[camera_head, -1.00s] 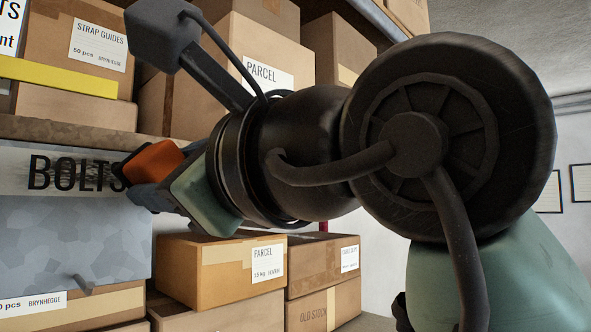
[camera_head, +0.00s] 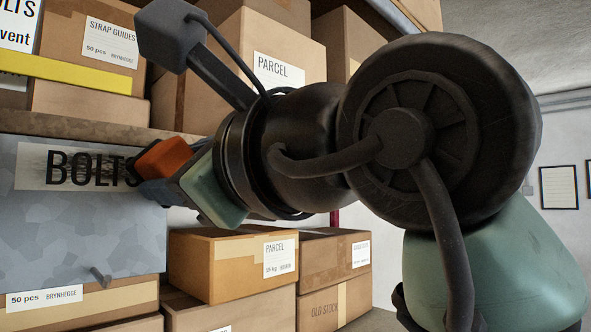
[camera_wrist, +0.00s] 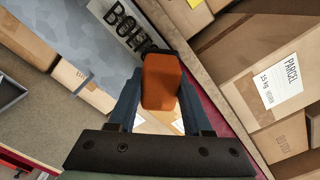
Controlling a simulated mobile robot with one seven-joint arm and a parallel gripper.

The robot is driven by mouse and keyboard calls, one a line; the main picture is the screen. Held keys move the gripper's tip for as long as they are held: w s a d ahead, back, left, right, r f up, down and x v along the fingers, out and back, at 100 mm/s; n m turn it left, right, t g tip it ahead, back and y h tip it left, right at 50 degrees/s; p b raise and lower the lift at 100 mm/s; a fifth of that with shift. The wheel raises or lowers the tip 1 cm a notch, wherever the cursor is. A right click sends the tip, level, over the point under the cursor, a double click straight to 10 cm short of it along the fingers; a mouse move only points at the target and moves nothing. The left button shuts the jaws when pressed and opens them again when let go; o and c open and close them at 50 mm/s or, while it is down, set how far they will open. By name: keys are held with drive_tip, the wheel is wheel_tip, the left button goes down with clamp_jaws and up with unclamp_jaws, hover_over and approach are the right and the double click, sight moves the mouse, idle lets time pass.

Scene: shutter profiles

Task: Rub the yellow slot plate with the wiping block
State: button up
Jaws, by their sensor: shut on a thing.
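The orange wiping block (camera_head: 162,158) has a dark pad at its far end. My gripper (camera_head: 180,175) is shut on it; in the wrist view, the block (camera_wrist: 161,80) sits between the two blue fingers. A pale, whitish plate reading BOLTS (camera_head: 32,167) is on the grey speckled front at left, with dark smudges across its letters. The pad is at the plate's right end, covering part of the last letter; I cannot tell whether it touches. In the wrist view, the block hides the end of the plate (camera_wrist: 105,12). A plain yellow strip (camera_head: 75,70) runs along the shelf above.
The grey speckled front (camera_head: 60,235) has a small peg low on it. Cardboard boxes fill the shelves above, and a parcel box (camera_head: 232,268) stands to the right of the grey front. A shelf board (camera_head: 90,132) runs just above the plate.

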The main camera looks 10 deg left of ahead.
drive_tip(key=shift+w+a, duration=0.35)
drive_tip(key=shift+a, duration=0.1)
